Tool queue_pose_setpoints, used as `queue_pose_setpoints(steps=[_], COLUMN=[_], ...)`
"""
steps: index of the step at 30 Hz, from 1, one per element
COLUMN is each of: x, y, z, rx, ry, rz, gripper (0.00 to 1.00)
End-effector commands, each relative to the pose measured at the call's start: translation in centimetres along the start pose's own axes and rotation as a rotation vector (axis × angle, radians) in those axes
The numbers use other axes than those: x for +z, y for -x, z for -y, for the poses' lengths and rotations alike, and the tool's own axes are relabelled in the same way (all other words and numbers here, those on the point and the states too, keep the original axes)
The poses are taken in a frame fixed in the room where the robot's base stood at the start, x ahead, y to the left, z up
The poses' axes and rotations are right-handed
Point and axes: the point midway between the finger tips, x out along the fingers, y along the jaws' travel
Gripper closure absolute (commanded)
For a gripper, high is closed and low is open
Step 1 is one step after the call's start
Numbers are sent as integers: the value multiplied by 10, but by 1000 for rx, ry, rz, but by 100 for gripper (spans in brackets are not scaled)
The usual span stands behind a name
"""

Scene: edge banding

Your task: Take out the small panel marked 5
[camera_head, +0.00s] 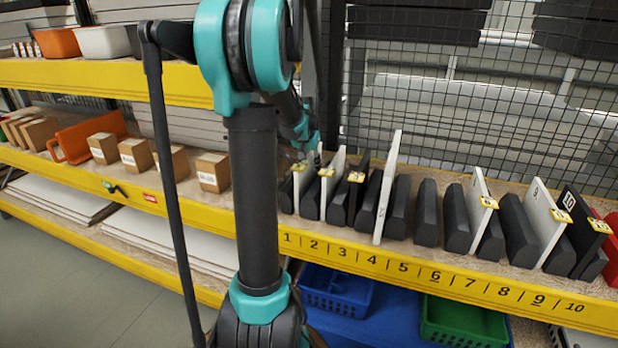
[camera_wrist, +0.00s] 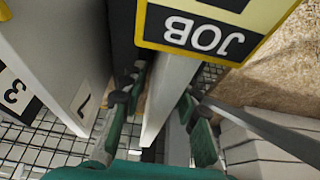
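My gripper (camera_head: 308,150) is at the upper edge of the panels near slots 1 and 2. In the wrist view its two fingers (camera_wrist: 163,118) stand apart with the edge of a white panel (camera_wrist: 168,72) between them; a gap shows on the left finger's side. A yellow JOB tag (camera_wrist: 205,35) covers part of that view. The number 5 (camera_head: 403,267) shows on the yellow shelf edge. A tall white panel (camera_head: 387,190) stands upright near the 4 and 5 marks, well to the right of my gripper; I cannot read a number on it.
Dark slotted blocks (camera_head: 427,212) line the shelf. Small cardboard boxes (camera_head: 213,172) stand at left. Blue (camera_head: 335,290) and green (camera_head: 462,322) bins sit below.

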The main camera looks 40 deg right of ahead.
Motion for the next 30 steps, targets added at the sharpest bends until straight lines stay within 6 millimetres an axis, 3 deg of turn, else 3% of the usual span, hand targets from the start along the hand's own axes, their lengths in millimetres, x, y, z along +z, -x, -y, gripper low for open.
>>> queue_pose_setpoints(steps=[1,6,23,30], x=[0,0,-1,-7], y=[0,0,2,18], z=[0,0,0,0], rx=[0,0,0,0], ry=[0,0,0,0], rz=[0,0,0,0], gripper=[79,100,100,100])
